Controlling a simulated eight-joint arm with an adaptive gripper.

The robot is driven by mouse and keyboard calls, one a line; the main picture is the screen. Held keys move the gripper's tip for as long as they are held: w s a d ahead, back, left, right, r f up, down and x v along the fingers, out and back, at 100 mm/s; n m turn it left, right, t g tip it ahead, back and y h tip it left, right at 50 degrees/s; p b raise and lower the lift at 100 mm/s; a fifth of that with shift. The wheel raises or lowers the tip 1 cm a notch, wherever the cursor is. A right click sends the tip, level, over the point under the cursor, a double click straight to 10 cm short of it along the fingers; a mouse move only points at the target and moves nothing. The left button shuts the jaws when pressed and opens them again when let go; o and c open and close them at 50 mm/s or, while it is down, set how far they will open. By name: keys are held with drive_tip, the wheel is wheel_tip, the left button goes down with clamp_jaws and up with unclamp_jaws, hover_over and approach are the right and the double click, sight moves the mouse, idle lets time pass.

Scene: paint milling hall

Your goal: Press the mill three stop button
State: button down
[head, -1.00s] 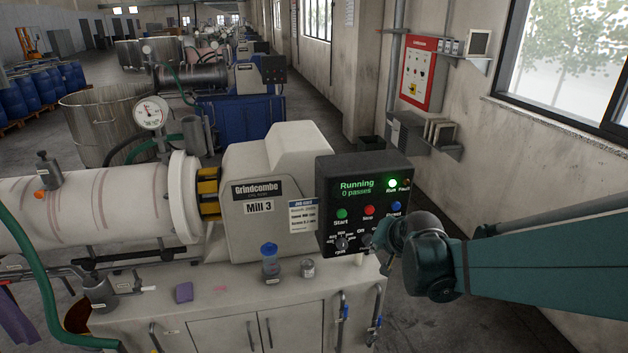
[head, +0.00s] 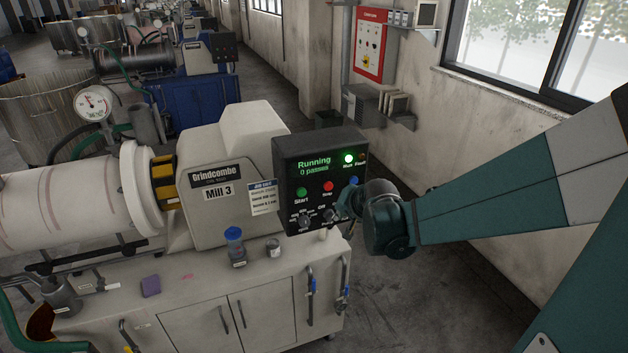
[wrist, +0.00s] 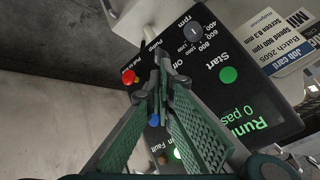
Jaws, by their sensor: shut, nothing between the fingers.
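The Mill 3 control panel (head: 290,165) reads "Running, 0 passes" and its Run lamp (head: 348,158) is lit. The red stop button (head: 328,186) sits between the green start button (head: 301,192) and a blue button (head: 353,182). My gripper (head: 350,205) is at the panel's lower right, partly covering the blue button's area. In the wrist view my gripper (wrist: 163,58) is shut and empty, its fingertips over the panel face. There the start button (wrist: 228,75) shows clearly, while the fingers largely hide the stop button. I cannot tell whether the fingertips touch the panel.
A red push-pull button (wrist: 128,76) and a speed knob (wrist: 194,33) lie close to the fingers. A job card (head: 263,198) hangs left of the panel. A blue-capped bottle (head: 235,245) and a small tin (head: 273,248) stand on the bench below.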

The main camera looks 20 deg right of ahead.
drive_tip(key=w+b, duration=0.1)
drive_tip(key=w, duration=0.7)
drive_tip(key=shift+w, duration=0.25)
drive_tip(key=shift+w+b, duration=0.35)
drive_tip(key=shift+w, duration=0.6)
idle(2.6)
drive_tip(key=shift+s, duration=0.1)
idle(0.3)
drive_tip(key=shift+s, duration=0.8)
drive_tip(key=shift+s, duration=0.1)
drive_tip(key=shift+s, duration=2.4)
drive_tip(key=shift+s+a, duration=0.1)
